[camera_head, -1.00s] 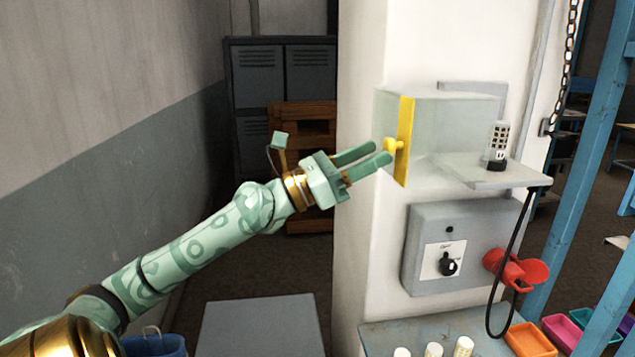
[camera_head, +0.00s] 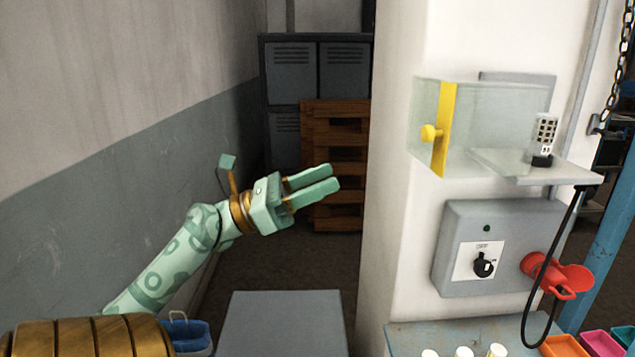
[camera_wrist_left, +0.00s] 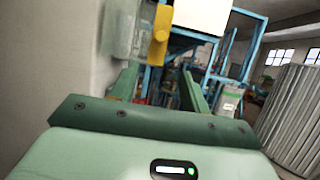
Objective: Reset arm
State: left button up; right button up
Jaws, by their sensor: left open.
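My left gripper (camera_head: 335,180) is pale green and open, with nothing between its two fingers. In the head view it hangs in free air left of the white pillar, apart from the clear box (camera_head: 495,112) with a yellow edge strip and yellow knob (camera_head: 430,133). In the left wrist view the two fingers (camera_wrist_left: 160,85) stand apart, and the yellow strip and knob (camera_wrist_left: 157,48) show beyond them. My right gripper is in neither view.
The white pillar (camera_head: 392,220) carries a grey switch box (camera_head: 455,225) and a red holder (camera_head: 555,275). A grey flat surface (camera_head: 283,320) and a blue bucket (camera_head: 188,335) are low in front. Lockers (camera_head: 290,75) and a wooden pallet (camera_head: 318,140) stand behind.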

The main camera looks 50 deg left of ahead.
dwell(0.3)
